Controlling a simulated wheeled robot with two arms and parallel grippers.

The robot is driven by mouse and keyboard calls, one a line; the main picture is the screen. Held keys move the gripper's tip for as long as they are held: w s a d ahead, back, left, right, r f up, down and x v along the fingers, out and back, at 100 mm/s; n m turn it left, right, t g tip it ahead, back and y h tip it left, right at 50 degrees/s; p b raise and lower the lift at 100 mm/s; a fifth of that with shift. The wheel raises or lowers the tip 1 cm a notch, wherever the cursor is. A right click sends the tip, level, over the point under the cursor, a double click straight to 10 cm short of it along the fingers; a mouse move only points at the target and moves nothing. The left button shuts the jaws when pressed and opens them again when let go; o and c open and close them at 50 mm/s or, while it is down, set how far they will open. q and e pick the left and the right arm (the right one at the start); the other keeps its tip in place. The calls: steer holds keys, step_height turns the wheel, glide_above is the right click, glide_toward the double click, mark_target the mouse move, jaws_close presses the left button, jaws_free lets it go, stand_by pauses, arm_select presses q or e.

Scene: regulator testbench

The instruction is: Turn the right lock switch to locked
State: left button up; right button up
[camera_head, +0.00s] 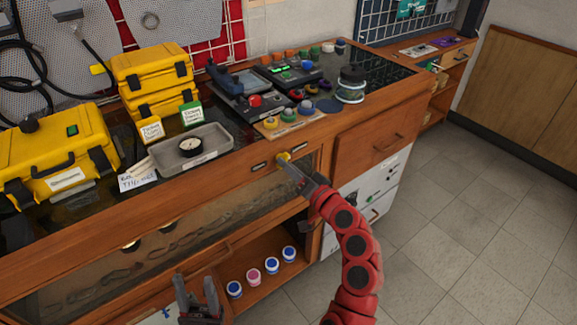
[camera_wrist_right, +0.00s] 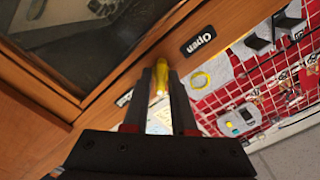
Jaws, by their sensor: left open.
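The right lock switch is a small yellow knob (camera_head: 284,157) on the wooden front rail, between two dark labels. In the right wrist view the yellow switch (camera_wrist_right: 160,78) sits between my fingertips and fills the narrow gap there. My right gripper (camera_head: 287,162) reaches it from the front and is shut on it. One label (camera_wrist_right: 198,41) reads "Open"; the other label (camera_wrist_right: 124,98) is too small to read. My left gripper (camera_head: 197,290) is open and empty at the bottom of the head view, away from the switch.
Yellow cases (camera_head: 50,160) and a grey tray (camera_head: 195,150) with a gauge stand on the bench at left. A glass jar (camera_head: 351,85) and several knobs are farther right. Several small jars (camera_head: 255,275) stand on the lower shelf. The floor (camera_head: 480,215) at right is clear.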

steer(key=shift+o, duration=1.2)
steer(key=v, duration=1.7)
steer(key=shift+s, duration=0.15)
steer(key=shift+d+r, duration=0.1)
